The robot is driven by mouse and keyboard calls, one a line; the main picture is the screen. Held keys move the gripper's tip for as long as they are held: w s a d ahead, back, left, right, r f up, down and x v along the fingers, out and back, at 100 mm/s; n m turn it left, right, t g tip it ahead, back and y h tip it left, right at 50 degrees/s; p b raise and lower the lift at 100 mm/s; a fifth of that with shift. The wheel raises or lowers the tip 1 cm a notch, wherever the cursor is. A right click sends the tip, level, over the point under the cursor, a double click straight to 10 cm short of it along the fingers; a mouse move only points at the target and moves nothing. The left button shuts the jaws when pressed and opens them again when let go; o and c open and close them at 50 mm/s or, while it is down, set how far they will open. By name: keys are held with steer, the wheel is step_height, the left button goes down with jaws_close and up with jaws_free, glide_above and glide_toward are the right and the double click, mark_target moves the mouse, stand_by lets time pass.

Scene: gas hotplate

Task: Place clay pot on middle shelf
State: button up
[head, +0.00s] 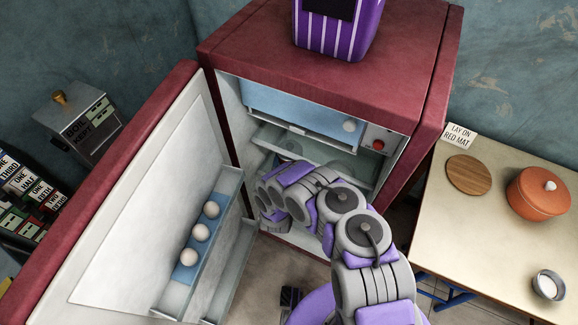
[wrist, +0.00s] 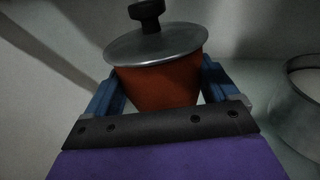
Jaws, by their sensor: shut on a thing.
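My gripper (wrist: 160,76) is shut on an orange-red pot (wrist: 160,86) with a grey metal lid and black knob. Its blue fingers are on either side of the pot, which looks upright; its base is hidden. In the head view my arm reaches into the open fridge (head: 325,80), and hides the gripper and held pot. A glass shelf (head: 272,133) shows inside, partly hidden by my arm. A terracotta pot (head: 540,195) with a lid and pale knob stands on the side table. I cannot tell from looks alone which pot is the clay one.
A metal pot (wrist: 300,105) stands close to the right of the held pot. The open fridge door (head: 150,190) is at left, its rack holding white eggs (head: 201,232). The table (head: 480,250) bears a round wooden board (head: 468,175) and small metal cup (head: 547,285).

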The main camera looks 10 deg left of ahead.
step_height(320, 180, down, 3)
steer(key=shift+f+b, duration=0.2)
steer(key=shift+b, duration=0.35)
steer(key=shift+w+f, duration=0.15)
steer(key=shift+f, duration=0.05)
steer(key=shift+r, duration=0.15)
steer(key=o, duration=1.8)
steer(key=s+p, duration=0.2)
steer(key=s, duration=1)
steer(key=shift+p, duration=0.4)
